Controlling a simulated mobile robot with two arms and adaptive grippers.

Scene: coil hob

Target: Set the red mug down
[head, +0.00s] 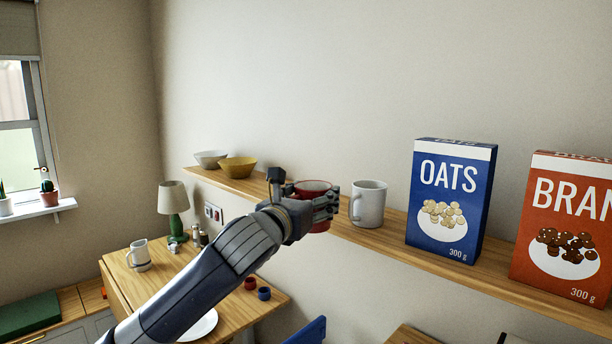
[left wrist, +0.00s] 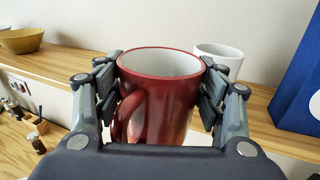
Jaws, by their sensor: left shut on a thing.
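The red mug (left wrist: 165,100) is upright with a white inside, and its handle points left in the left wrist view. My left gripper (left wrist: 162,90) is shut on it, a finger pad on each side. In the head view the red mug (head: 313,187) shows partly behind the left gripper (head: 305,207), at the front of the wooden wall shelf (head: 390,236). My right gripper is not in view.
A white mug (head: 368,204) stands just right of the red mug. Further right are the blue oats box (head: 450,200) and the red bran box (head: 562,225). A yellow bowl (head: 237,167) and white bowl (head: 210,159) stand left. A table (head: 222,285) is below.

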